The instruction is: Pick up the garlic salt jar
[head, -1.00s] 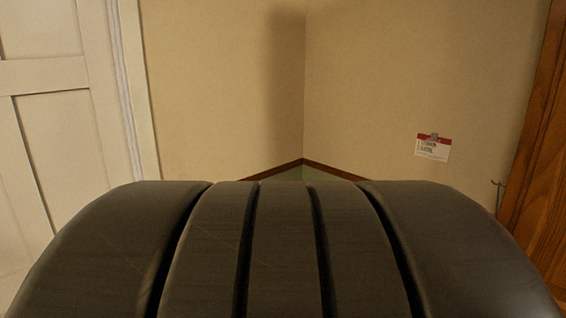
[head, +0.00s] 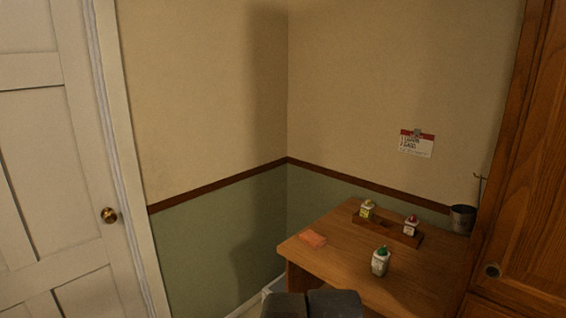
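Three small jars show at a wooden table in the head view, and their labels are too small to read, so I cannot tell which is the garlic salt jar. A green-capped jar (head: 380,263) stands upright on the open tabletop near the front.
The wooden table (head: 340,262) stands in the corner. A metal cup (head: 462,218) is at the back right. A tall wooden cabinet (head: 530,180) closes the right side; a white door (head: 50,150) is left.

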